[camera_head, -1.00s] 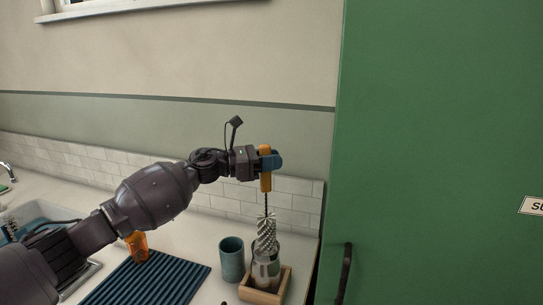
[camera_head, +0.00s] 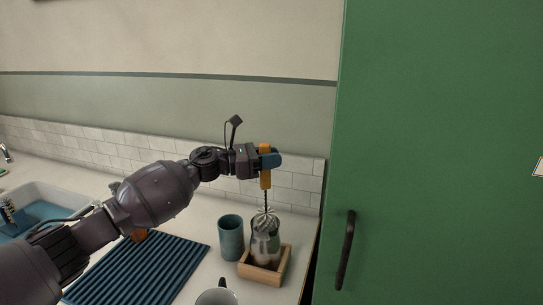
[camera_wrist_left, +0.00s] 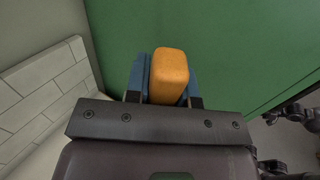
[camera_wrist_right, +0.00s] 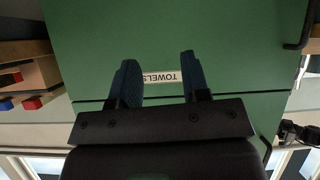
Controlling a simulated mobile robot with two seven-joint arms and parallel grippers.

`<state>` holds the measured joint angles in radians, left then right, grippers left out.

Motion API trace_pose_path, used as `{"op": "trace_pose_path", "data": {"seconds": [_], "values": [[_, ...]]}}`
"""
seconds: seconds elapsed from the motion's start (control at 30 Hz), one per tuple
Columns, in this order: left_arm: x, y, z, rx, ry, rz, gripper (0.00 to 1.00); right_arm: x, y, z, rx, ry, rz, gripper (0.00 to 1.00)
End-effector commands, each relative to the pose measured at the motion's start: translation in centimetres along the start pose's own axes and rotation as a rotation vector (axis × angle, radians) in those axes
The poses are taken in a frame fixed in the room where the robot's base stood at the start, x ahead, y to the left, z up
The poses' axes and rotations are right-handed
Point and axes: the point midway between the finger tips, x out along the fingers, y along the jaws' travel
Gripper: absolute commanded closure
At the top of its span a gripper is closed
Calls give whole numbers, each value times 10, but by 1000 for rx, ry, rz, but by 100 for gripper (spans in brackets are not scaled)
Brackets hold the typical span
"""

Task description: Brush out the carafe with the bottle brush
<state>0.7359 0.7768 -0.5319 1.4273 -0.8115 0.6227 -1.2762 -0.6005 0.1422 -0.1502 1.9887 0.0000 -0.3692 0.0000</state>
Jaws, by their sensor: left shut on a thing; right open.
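My left gripper (camera_head: 270,161) is shut on the orange handle of the bottle brush (camera_head: 265,180), which hangs upright with its bristles down. The handle also shows between the fingers in the left wrist view (camera_wrist_left: 169,76). The lower bristles are hidden inside the carafe's mouth; only the top of the bristles shows above the rim. My right gripper (camera_wrist_right: 158,82) is open and empty in the right wrist view, in front of a green panel labelled "TOWELS".
A teal cup (camera_head: 231,238) stands just left of the box. A blue ribbed mat (camera_head: 145,270) lies further left, and a grey mug (camera_head: 217,297) sits at the front. A tall green cabinet (camera_head: 440,150) closes off the right side. The sink (camera_head: 40,207) is far left.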

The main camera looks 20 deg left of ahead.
Motion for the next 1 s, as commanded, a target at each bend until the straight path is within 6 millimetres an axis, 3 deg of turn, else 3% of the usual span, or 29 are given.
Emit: {"op": "trace_pose_path", "data": {"seconds": [0.1,0.33,1.0], "values": [[0,0,-12,-1,0,-1,98,3,0,16,0,-19,1,57],[0,0,-30,-3,1,-1,98,7,-2,32,0,-33,0,57],[0,0,-70,-1,0,0,98,24,-6,48,-4,-34,-7,57]]}}
